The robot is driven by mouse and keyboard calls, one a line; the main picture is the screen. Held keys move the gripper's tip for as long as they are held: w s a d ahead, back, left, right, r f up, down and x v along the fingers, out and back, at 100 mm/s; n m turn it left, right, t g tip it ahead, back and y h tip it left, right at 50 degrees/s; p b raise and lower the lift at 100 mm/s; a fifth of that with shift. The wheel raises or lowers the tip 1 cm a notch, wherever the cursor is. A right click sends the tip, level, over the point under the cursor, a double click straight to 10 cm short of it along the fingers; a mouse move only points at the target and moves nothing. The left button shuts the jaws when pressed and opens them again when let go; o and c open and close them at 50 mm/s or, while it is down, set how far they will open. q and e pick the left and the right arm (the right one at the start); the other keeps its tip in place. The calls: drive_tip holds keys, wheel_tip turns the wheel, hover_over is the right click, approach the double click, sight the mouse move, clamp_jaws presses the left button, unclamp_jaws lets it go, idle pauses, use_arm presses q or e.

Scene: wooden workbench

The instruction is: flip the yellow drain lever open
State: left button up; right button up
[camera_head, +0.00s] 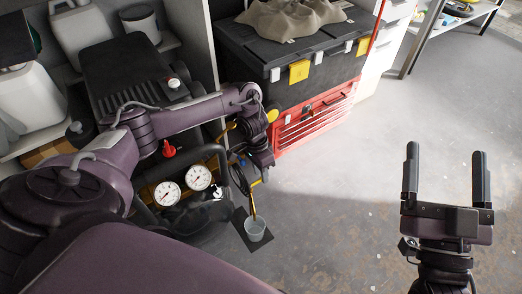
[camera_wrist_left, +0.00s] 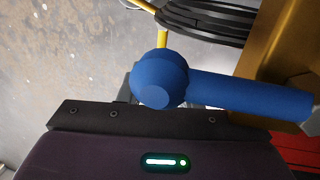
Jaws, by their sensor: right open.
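My left gripper (camera_head: 262,158) is at the side of the compressor, above a small clear cup (camera_head: 255,228). A thin yellow rod or tube (camera_head: 252,203) runs down from beside it into the cup. I cannot tell which yellow part is the drain lever. In the left wrist view a blue round knob with a thick blue bar (camera_wrist_left: 245,92) lies close in front of the gripper body, and a yellow piece (camera_wrist_left: 162,38) shows behind it. The left fingertips are hidden. My right gripper (camera_head: 445,185) is open and empty over bare floor at the right.
Two pressure gauges (camera_head: 199,177) and a red knob (camera_head: 168,149) are close to my left arm. A red tool chest (camera_head: 318,118) under a black toolbox (camera_head: 270,58) stands behind. The concrete floor (camera_head: 350,210) between my arms is clear.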

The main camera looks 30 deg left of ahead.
use_arm(q)
drive_tip(key=shift+f, duration=0.4)
use_arm(e)
drive_tip(key=shift+s+d+r+t, duration=0.15)
drive_tip(key=shift+s+r+t, duration=0.1)
drive_tip(key=shift+r, duration=0.35)
drive_tip(key=shift+s+d+r+t, duration=0.15)
drive_tip(key=shift+r+t, duration=0.1)
drive_tip(key=shift+r, duration=0.3)
use_arm(q)
clamp_jaws()
drive_tip(key=shift+d, duration=0.1)
use_arm(e)
drive_tip(key=shift+a, duration=0.1)
